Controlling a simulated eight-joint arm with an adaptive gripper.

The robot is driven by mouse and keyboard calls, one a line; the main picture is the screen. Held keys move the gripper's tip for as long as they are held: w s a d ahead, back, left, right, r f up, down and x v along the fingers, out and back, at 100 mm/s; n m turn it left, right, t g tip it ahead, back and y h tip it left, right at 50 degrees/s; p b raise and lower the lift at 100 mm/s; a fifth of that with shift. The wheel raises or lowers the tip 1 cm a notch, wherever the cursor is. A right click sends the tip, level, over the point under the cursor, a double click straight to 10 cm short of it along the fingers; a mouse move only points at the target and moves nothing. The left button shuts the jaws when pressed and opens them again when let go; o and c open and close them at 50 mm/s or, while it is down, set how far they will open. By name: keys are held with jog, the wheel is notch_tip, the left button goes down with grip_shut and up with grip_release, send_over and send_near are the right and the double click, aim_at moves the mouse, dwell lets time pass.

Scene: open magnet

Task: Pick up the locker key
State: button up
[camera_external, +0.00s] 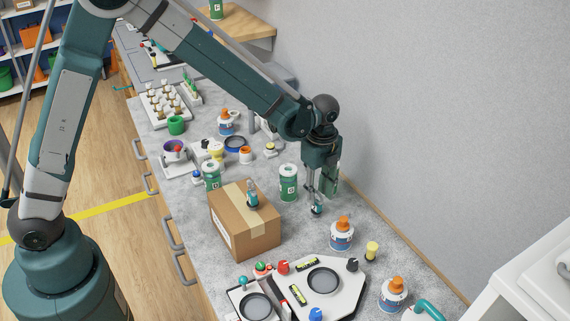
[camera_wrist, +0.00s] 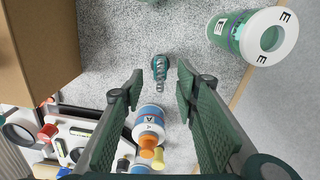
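A small key-like object with a teal head and a pale ridged metal shaft (camera_wrist: 160,68) lies on the grey counter in the wrist view. It also shows as a small teal and grey shape in the external view (camera_external: 316,210). My gripper (camera_external: 318,192) points down right above it. In the wrist view my gripper (camera_wrist: 160,85) is open, with one finger on each side of the key and nothing held. The gap in height between fingertips and key is hard to judge. A second teal and grey item (camera_external: 252,196) sits on top of the cardboard box.
The cardboard box (camera_external: 245,225) stands left of my gripper. A green and white canister (camera_external: 288,182) is close behind-left. A white bottle with an orange cap (camera_external: 342,235) stands in front. The wall (camera_external: 440,120) runs along the right. Counter around the key is clear.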

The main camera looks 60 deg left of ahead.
aim_at(318, 201)
jog(key=shift+f, duration=0.1)
jog(key=shift+f, duration=2.55)
jog(key=c, duration=0.8)
